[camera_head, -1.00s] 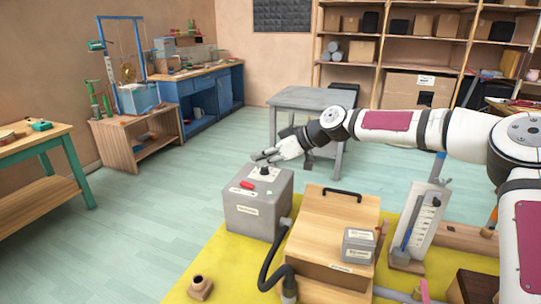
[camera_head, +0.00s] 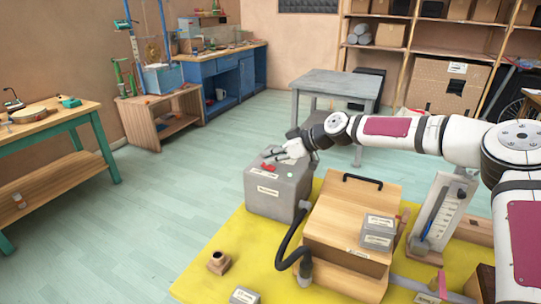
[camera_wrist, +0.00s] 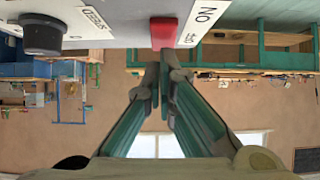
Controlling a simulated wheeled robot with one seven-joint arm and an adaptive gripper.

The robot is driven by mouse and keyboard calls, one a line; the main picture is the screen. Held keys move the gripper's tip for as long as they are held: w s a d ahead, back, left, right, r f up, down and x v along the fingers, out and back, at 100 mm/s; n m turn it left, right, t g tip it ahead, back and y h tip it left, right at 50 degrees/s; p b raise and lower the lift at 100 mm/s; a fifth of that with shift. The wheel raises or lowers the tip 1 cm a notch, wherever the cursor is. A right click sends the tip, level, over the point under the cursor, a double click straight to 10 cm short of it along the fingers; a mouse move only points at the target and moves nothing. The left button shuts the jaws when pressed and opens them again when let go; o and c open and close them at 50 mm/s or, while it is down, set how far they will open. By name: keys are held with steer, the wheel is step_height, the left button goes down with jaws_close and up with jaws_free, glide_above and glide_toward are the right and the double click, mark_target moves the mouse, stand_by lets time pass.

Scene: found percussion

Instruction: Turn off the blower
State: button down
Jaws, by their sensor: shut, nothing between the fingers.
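The blower (camera_head: 278,190) is a grey box with a hose, standing at the back left of the yellow mat. A red switch (camera_head: 268,167) is on its top. In the wrist view the red switch (camera_wrist: 163,32) stands out near the top middle, beside upside-down ON and OFF lettering; I cannot tell which way it is set. A black knob (camera_wrist: 42,35) is near a SPEED label at the upper left. My gripper (camera_head: 270,153) is over the blower's top. Its fingers (camera_wrist: 160,75) are shut and empty, tips close to the switch; contact cannot be told.
A black hose (camera_head: 285,250) runs from the blower to the wooden box (camera_head: 345,220) on its right. The yellow mat (camera_head: 225,250) lies under them. A grey table (camera_head: 335,84) stands behind. The floor to the left is clear.

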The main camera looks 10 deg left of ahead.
steer(key=shift+w+a+f+h+b, duration=0.1)
steer(key=shift+a+f+h+b, duration=0.15)
steer(key=shift+h+b, duration=0.15)
steer(key=shift+f, duration=0.15)
steer(key=shift+d, duration=0.2)
steer(key=shift+s+d+f, duration=0.2)
steer(key=shift+s+d, duration=0.2)
steer(key=shift+d, duration=0.3)
